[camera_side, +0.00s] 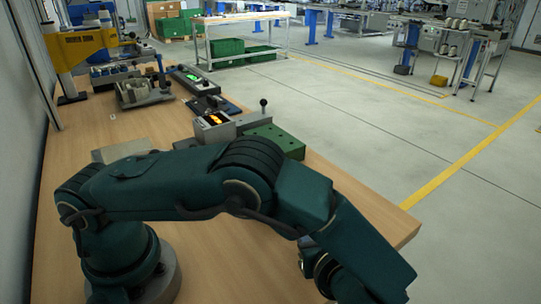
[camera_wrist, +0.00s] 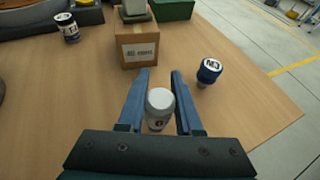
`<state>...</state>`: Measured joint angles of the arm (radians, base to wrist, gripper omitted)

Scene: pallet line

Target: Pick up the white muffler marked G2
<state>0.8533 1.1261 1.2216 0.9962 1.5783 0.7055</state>
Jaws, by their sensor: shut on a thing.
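A white cylindrical muffler (camera_wrist: 160,101) is between the two blue fingers of my gripper (camera_wrist: 160,75) in the wrist view. My gripper is shut on it. A dark mark shows low on its side, but I cannot read it fully. In the side view my arm hides the gripper and the muffler.
A blue-and-white cylinder with dark lettering (camera_wrist: 209,71) stands on the table to the right of my fingers. A dark-and-white cylinder (camera_wrist: 67,28) stands at the far left. A cardboard box (camera_wrist: 138,44) stands beyond my fingertips. A green block (camera_side: 276,139) and a grey device (camera_side: 214,126) stand by the table's right edge.

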